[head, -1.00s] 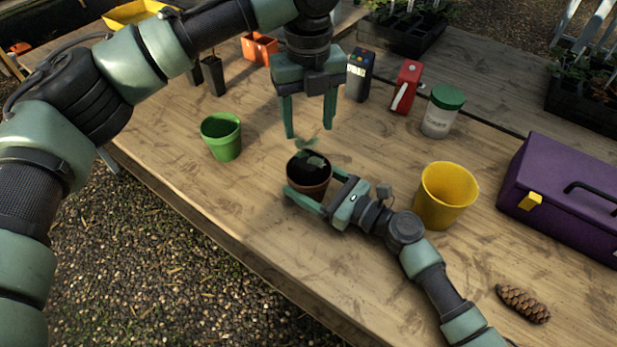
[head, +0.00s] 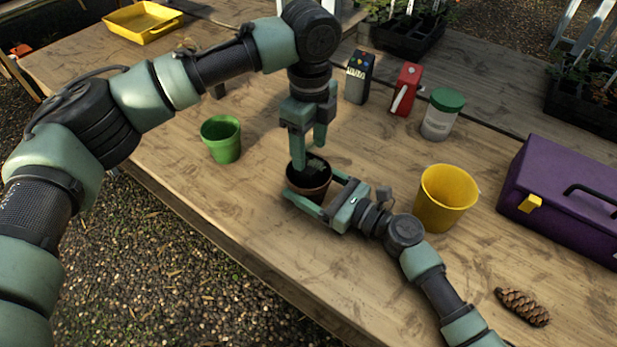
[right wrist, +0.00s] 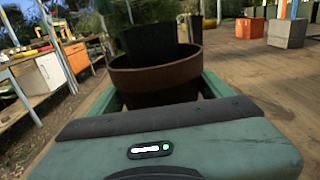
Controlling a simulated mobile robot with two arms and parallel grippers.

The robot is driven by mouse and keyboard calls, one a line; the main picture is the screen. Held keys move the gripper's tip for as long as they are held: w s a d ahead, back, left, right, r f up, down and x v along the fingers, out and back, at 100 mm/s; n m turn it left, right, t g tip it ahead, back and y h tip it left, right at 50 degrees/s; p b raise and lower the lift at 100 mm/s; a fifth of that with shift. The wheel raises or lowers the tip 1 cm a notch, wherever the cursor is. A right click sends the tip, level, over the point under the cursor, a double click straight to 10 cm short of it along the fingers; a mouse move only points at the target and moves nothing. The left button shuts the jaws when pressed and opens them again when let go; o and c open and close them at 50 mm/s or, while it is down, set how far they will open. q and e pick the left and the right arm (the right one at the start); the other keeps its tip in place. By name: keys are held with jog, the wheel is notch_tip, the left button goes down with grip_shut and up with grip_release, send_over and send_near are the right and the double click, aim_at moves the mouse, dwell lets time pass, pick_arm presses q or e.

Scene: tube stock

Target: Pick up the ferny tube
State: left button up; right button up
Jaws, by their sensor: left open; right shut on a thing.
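A brown pot (head: 312,194) stands on the table between the fingers of my right gripper (head: 306,198), which is shut on it. In the right wrist view the pot (right wrist: 155,78) shows between the fingers, with a dark cylinder (right wrist: 150,42) rising above its rim. I cannot tell whether that cylinder is inside the pot or behind it.
A green pot (head: 222,140) stands to the left and a yellow pot (head: 447,196) to the right. Behind are a black box (head: 359,78), a red one (head: 405,90) and a green-lidded jar (head: 441,115). A purple toolbox (head: 565,200) and a pinecone (head: 523,306) lie right.

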aim_at(309, 162)
pick_arm(q)
jog(key=shift+f, duration=2.7)
grip_shut()
notch_tip(309, 162, up, 10)
jog(key=shift+r, duration=0.1)
pick_arm(e)
jog(key=o, duration=1.3)
jog(key=shift+d, duration=0.1)
jog(key=v, duration=1.1)
jog(key=shift+s+d, duration=0.25)
jog(key=shift+d, duration=0.05)
